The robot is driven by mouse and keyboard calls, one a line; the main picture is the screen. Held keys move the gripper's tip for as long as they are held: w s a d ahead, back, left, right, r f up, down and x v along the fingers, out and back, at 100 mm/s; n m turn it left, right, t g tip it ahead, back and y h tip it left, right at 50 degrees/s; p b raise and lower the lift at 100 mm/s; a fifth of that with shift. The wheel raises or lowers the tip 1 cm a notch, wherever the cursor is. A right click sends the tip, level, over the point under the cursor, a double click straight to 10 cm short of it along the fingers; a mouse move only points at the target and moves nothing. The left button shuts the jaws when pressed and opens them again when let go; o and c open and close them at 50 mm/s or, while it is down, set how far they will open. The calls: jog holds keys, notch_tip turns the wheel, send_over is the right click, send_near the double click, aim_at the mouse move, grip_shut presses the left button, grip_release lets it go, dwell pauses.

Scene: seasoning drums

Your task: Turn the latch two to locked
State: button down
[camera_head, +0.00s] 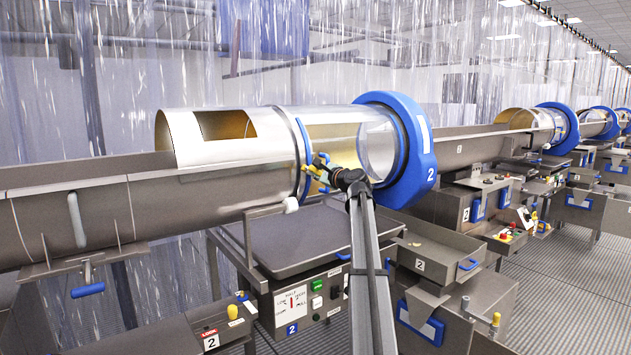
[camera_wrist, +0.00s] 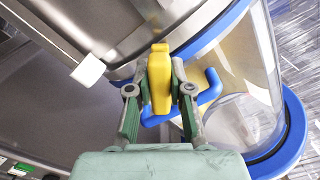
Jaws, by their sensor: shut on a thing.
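The drum marked 2 has a clear section with a blue ring (camera_head: 408,150) at its right end. At the seam between the metal and clear sections is a latch with a yellow handle (camera_wrist: 160,72). In the wrist view the handle stands upright in the picture, between my gripper's two fingers. My gripper (camera_wrist: 159,84) is shut on this handle. In the head view my gripper (camera_head: 328,172) reaches the seam from the lower right and partly hides the latch. A blue hooked piece (camera_wrist: 209,90) lies just right of the fingers, partly behind them.
Below the drum are a grey tray (camera_head: 290,240) and a control box (camera_head: 292,302). More numbered drums stand at the right.

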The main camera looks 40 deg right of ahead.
jog(key=n+b, duration=0.2)
jog(key=n, duration=0.1)
jog(key=n+b, duration=0.1)
jog(key=b, duration=0.1)
jog(key=shift+w+f, duration=0.1)
jog(key=shift+f, duration=0.2)
jog(key=shift+r+n+b, duration=0.1)
jog(key=shift+n+b, duration=1.15)
jog(key=shift+n, duration=0.35)
jog(key=c, duration=1)
grip_release()
jog(key=shift+a, duration=0.1)
jog(key=shift+c, duration=0.2)
jog(key=s, duration=1.2)
jog(key=shift+a, duration=0.15)
